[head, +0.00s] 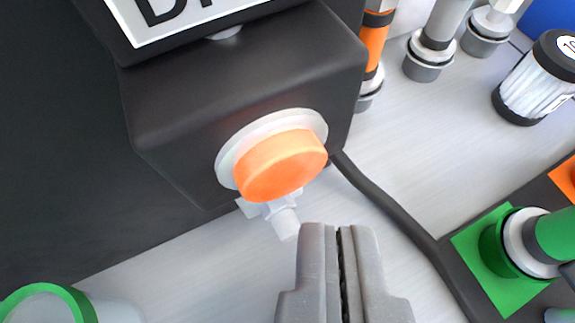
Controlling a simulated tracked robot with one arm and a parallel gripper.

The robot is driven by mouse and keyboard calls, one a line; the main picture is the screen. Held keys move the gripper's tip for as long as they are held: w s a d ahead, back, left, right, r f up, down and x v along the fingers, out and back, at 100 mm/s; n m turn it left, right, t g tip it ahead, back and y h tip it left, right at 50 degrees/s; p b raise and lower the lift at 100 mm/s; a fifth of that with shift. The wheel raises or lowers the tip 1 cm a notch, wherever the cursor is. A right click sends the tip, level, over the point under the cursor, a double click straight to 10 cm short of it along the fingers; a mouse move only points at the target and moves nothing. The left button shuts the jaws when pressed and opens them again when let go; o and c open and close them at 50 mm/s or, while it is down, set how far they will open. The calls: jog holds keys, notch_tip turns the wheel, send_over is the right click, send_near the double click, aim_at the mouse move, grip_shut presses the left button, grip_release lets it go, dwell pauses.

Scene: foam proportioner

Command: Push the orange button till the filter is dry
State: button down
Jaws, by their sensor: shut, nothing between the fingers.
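The orange button (280,165) is a round orange cap in a pale ring on the front of a black box (240,90). A white label with partly cut-off black letters sits above it. My gripper (340,232) is shut and empty. Its fingertips show below and to the right of the button in the picture, apart from it.
A white nozzle (275,212) sticks out below the button. A black cable (395,212) runs from the box across the pale surface. A green-and-white fitting (515,245) is at the right, a green-rimmed container (75,302) at the lower left. Grey and orange-banded fittings stand at the top.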

jog(key=shift+w+a+r+p, duration=0.15)
jog(key=shift+w+p, duration=0.3)
jog(key=shift+p, duration=0.6)
jog(key=shift+w+a+p, duration=0.1)
jog(key=shift+w+p, duration=0.35)
jog(key=shift+p, duration=0.55)
dwell(1.1)
jog(key=shift+s+b, duration=0.2)
jog(key=shift+b, duration=0.3)
jog(key=shift+s+d+f+b, duration=0.2)
jog(key=shift+s+b, duration=0.1)
jog(key=shift+b, duration=0.35)
jog(key=shift+s+r+b, duration=0.1)
jog(key=shift+s+b, duration=0.25)
jog(key=shift+b, duration=0.2)
jog(key=shift+s, duration=0.1)
jog(key=s+b, duration=0.1)
jog(key=b, duration=0.1)
jog(key=shift+s+d+f+b, duration=0.2)
jog(key=shift+s+d+b, duration=0.15)
jog(key=shift+s+d+r+b, duration=0.1)
jog(key=shift+s+d+b, duration=0.15)
jog(key=shift+s+b, duration=0.4)
jog(key=shift+s+d+r+b, duration=0.15)
jog(key=shift+s+b, duration=0.25)
jog(key=shift+s, duration=0.4)
